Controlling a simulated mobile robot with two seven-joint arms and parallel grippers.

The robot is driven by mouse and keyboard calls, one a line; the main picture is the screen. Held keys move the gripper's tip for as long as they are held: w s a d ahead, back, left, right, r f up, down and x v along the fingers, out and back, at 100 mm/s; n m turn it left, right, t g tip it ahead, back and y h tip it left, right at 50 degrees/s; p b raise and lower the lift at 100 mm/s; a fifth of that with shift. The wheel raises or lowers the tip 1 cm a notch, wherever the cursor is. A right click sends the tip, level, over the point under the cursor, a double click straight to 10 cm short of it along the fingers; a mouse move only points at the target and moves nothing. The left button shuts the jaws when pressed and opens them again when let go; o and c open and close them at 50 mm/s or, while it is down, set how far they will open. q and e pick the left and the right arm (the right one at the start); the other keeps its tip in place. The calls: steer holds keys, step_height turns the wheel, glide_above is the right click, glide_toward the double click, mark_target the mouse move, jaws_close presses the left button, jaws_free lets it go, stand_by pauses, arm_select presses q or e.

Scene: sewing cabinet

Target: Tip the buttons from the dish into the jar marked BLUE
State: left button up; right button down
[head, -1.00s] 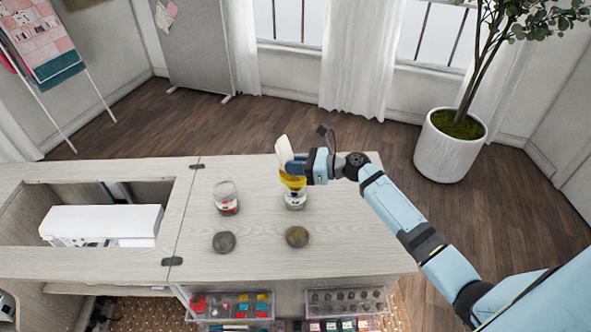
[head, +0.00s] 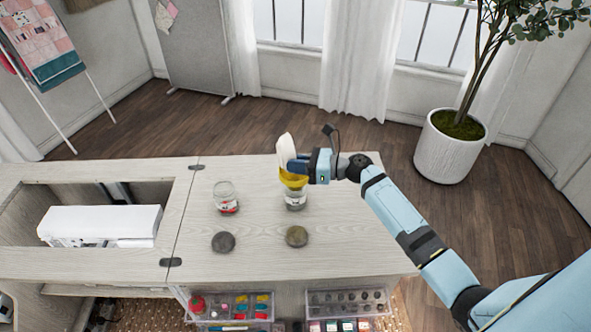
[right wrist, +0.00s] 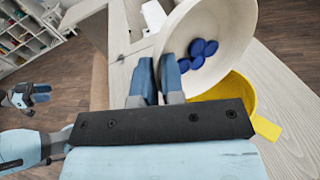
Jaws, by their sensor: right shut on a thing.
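My right gripper (head: 299,165) is shut on the rim of a white dish (head: 286,148), held steeply tilted above a yellow funnel (head: 292,179). In the right wrist view, several blue buttons (right wrist: 197,50) lie inside the dish (right wrist: 235,28), and the funnel (right wrist: 240,92) shows beside and beneath it. The funnel sits in the mouth of a glass jar (head: 295,202). Another glass jar (head: 226,197) with red on it stands to the left, without a funnel. The jar labels are too small to read. My left gripper (right wrist: 40,93) shows small in the right wrist view, apart from the dish.
A grey round lid (head: 223,242) and a brownish one (head: 297,236) lie in front of the jars. A white sewing machine (head: 100,222) sits in the cabinet's opening at left. Clear trays (head: 230,307) of small items are along the front.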

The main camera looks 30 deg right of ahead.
steer(key=shift+s+d+m+t+y+b, duration=0.1)
steer(key=shift+d+m+t+y+b, duration=0.3)
steer(key=shift+b, duration=0.4)
stand_by(0.4)
